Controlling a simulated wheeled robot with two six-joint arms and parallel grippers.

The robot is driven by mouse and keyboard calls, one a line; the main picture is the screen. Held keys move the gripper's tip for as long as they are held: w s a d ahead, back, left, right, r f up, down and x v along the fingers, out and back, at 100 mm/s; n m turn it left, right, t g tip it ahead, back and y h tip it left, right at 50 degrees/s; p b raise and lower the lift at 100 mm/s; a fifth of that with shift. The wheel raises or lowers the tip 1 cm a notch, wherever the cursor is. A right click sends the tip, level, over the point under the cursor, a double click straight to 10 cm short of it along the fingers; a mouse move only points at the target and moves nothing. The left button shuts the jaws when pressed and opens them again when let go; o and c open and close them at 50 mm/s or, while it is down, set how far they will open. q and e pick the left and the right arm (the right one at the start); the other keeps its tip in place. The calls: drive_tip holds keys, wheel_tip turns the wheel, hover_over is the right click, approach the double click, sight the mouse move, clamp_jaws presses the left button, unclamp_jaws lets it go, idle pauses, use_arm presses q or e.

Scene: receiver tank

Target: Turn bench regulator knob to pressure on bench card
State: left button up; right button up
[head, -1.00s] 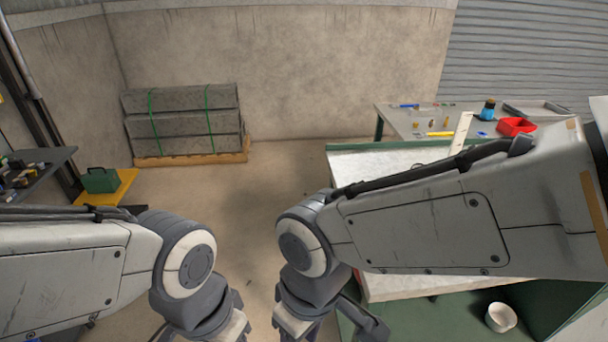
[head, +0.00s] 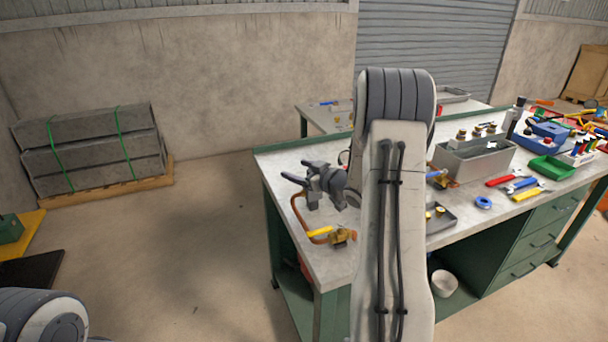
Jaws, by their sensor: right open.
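My right gripper (head: 302,176) is open and empty, over the left end of the green-framed workbench (head: 290,155). Its fingers point left. Below it on the bench is a brass valve (head: 342,236) with a yellow lever and a bent copper pipe (head: 297,212). I cannot make out the regulator knob or the bench card. My right arm covers the middle of the bench and may hide them. My left gripper is out of view; only part of my left arm shows at the lower left.
A grey metal bin (head: 474,163), green tray (head: 552,167), blue tape roll (head: 483,202) and several hand tools crowd the bench's right side. A white bucket (head: 444,284) is on the lower shelf. Strapped blocks (head: 90,145) stand at left. Floor between is clear.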

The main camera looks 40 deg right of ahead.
drive_tip(key=s+d+f+t+y, duration=0.1)
drive_tip(key=s+d+f+t, duration=0.15)
drive_tip(key=s+d, duration=0.4)
drive_tip(key=w+a+p, duration=0.1)
drive_tip(key=w, duration=0.8)
drive_tip(key=shift+w+a+f+m, duration=0.2)
drive_tip(key=shift+w+a+m, duration=0.1)
drive_tip(key=shift+w+a, duration=0.1)
drive_tip(key=shift+c, duration=0.3)
clamp_jaws()
drive_tip(key=shift+d, duration=0.1)
